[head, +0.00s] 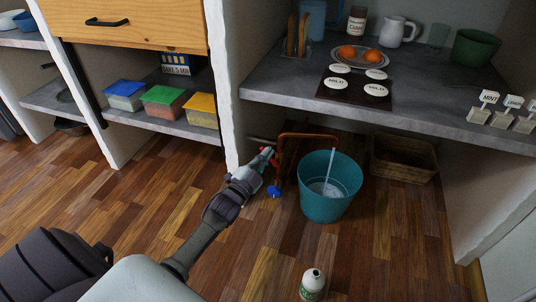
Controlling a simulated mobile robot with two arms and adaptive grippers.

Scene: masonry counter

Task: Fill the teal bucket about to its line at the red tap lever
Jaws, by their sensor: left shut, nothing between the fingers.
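The teal bucket (316,207) stands upright on the wood floor under the counter. A thin pale streak (329,167) runs down into it to a pale patch (322,189) at the bottom; I cannot tell whether this is running water. No fill line can be made out. A red part (267,152), likely the tap lever, shows at the tip of my left gripper (264,161), left of the bucket. That gripper is shut with nothing held; whether it touches the red part is unclear. A blue part (273,191) sits just below. My right gripper is not in view.
A brown arched frame (308,136) stands behind the bucket, and a wicker basket (403,158) to its right. The grey counter (430,118) overhangs above. A white wall post (225,90) is close to my left gripper.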

